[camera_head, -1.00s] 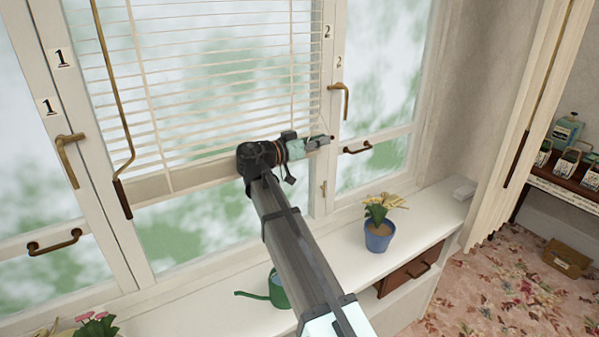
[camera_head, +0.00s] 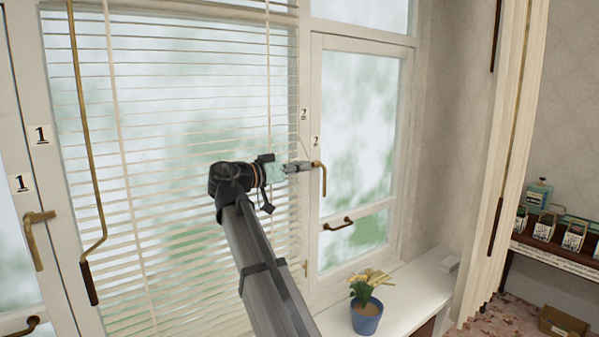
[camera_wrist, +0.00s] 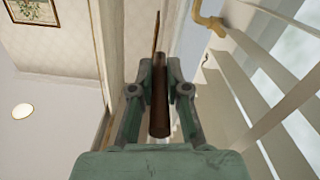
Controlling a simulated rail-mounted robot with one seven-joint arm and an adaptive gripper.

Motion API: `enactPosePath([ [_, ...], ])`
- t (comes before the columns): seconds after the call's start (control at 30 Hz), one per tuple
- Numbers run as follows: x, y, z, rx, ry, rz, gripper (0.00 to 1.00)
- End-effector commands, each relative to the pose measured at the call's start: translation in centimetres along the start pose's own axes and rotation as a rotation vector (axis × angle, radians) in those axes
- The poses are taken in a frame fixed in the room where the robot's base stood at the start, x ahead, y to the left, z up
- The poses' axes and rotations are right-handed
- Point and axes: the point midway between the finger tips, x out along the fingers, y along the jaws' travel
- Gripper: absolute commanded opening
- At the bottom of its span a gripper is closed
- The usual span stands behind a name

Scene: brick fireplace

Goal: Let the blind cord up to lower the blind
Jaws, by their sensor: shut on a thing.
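The white slatted blind (camera_head: 180,170) hangs over the middle window in the head view, its slats reaching near the lower edge of the picture. Its bottom rail is not clearly visible. My gripper (camera_head: 312,166) is at the blind's right edge, beside the window frame, near a brass window handle (camera_head: 321,180). In the wrist view, my gripper (camera_wrist: 160,80) is shut on a brown wooden cord pull (camera_wrist: 160,112). The cord (camera_wrist: 156,40) runs away from the pull's far end. The pull is too small to make out in the head view.
A brass crank rod (camera_head: 88,160) hangs at the blind's left side. A potted yellow flower (camera_head: 366,315) stands on the white sill (camera_head: 420,290) below right. Slats (camera_wrist: 255,90) lie close to my gripper in the wrist view.

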Motion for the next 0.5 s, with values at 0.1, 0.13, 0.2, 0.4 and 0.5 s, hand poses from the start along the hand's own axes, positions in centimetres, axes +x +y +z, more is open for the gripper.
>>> enactPosePath([
  [0.1,0.04,0.01,-0.03,0.000,0.001,0.001,0.00],
  [0.13,0.04,0.01,-0.03,0.000,0.001,0.001,0.26],
  [0.2,0.03,0.01,-0.01,0.000,0.001,0.000,0.40],
  [0.4,0.02,-0.01,0.03,0.000,0.000,0.000,0.40],
  [0.5,-0.08,-0.02,0.04,0.000,0.000,0.000,0.40],
])
